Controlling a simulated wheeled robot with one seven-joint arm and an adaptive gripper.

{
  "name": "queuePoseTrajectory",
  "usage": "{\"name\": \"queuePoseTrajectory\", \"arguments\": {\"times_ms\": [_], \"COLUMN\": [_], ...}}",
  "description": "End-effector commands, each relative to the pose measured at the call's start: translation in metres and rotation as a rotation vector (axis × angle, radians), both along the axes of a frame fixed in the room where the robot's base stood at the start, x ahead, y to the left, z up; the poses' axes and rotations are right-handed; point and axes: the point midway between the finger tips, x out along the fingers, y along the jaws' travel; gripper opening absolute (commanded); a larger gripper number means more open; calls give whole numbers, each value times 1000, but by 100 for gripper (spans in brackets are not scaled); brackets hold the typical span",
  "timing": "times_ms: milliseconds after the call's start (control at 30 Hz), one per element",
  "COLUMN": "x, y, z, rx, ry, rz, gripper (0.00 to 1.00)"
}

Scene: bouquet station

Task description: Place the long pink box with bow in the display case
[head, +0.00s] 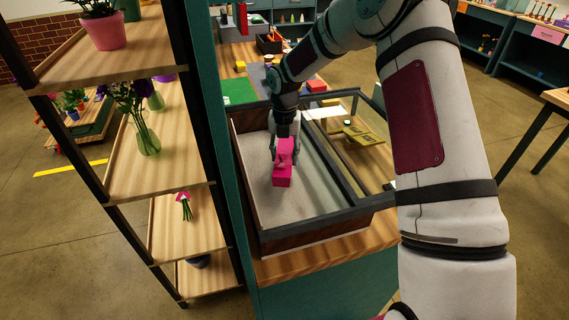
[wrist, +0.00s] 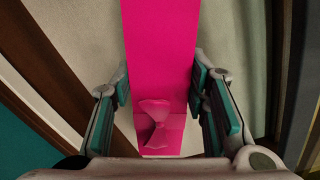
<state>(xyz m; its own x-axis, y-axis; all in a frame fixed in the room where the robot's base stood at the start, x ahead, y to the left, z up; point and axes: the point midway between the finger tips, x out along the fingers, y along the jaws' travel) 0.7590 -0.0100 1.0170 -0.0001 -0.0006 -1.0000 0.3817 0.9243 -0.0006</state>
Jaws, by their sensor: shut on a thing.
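The long pink box (head: 283,176) with a bow is in my gripper (head: 284,142), inside the outline of the display case (head: 313,240), over its pale floor. In the wrist view, the pink box (wrist: 160,55) runs lengthwise between the two fingers of my gripper (wrist: 162,95), with its pink bow (wrist: 155,122) near the palm. The display case has dark wooden walls, a pale bottom and a dark-framed glass lid that stands open to the right. I cannot tell whether the box touches the case floor.
A wooden shelf unit (head: 160,170) with potted plants and a vase of purple flowers stands close on the left, with a teal panel (head: 213,120) between it and the case. Behind the case, the table holds a green mat (head: 239,91) and several small items.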

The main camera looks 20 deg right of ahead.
Motion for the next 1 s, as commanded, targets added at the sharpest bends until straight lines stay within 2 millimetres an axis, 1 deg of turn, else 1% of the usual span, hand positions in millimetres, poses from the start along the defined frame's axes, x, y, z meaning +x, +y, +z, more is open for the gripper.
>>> {"name": "queuePoseTrajectory", "arguments": {"times_ms": [133,300,400,633,767,800,833,867,1000], "x": [-1,-1,-1,0,1,1,0,0,0], "y": [0,0,0,0,-1,-1,-1,-1,0], "z": [-9,-32,-40,-41,-44,-44,-44,-44,-43], "rx": [-1,0,-1,0,-1,-1,-1,-1,-1], "ry": [1,2,0,-1,-1,-1,-1,-1,-1], "rz": [-1,0,0,-1,-1,-1,-1,-1,-1], "gripper": [10,10,10,10,10,50,57,61,61]}}
